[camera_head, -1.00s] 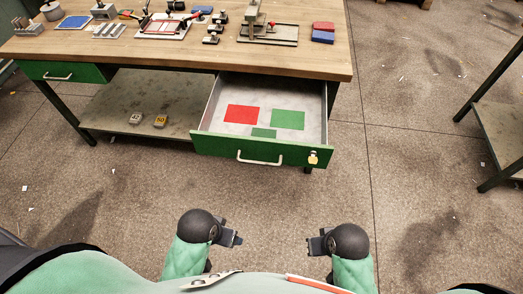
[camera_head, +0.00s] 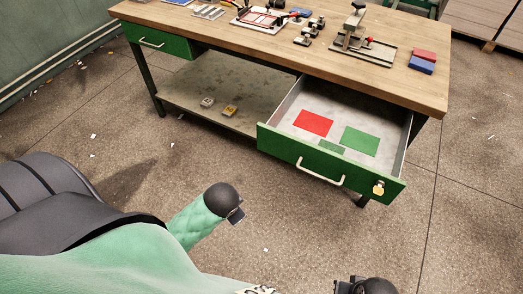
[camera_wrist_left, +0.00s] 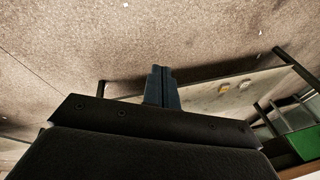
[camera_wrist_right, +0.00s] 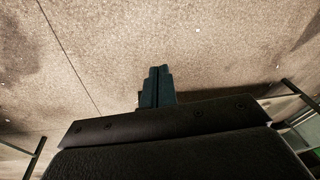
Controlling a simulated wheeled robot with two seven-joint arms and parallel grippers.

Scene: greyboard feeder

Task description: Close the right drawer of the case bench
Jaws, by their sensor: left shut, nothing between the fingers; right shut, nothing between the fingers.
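The right drawer (camera_head: 290,149) of the case bench (camera_head: 250,55) is pulled well out, with its green front toward me. Its front carries a pale bar handle (camera_head: 320,172) and a yellow padlock-like tag (camera_head: 379,188) near the right end. Red and green sheets lie inside it. My left gripper (camera_head: 237,214) is in front of the drawer, to its lower left, apart from it; its fingers are shut and empty in the left wrist view (camera_wrist_left: 161,88). My right gripper (camera_head: 345,286) is at the bottom edge, partly cut off; the right wrist view (camera_wrist_right: 157,88) shows its fingers shut and empty.
The left drawer (camera_head: 160,40) is shut. A lower shelf (camera_head: 210,85) under the bench holds two small blocks. Fixtures, clamps and red and blue blocks (camera_head: 422,61) stand on the bench top. The floor between me and the drawer is clear.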

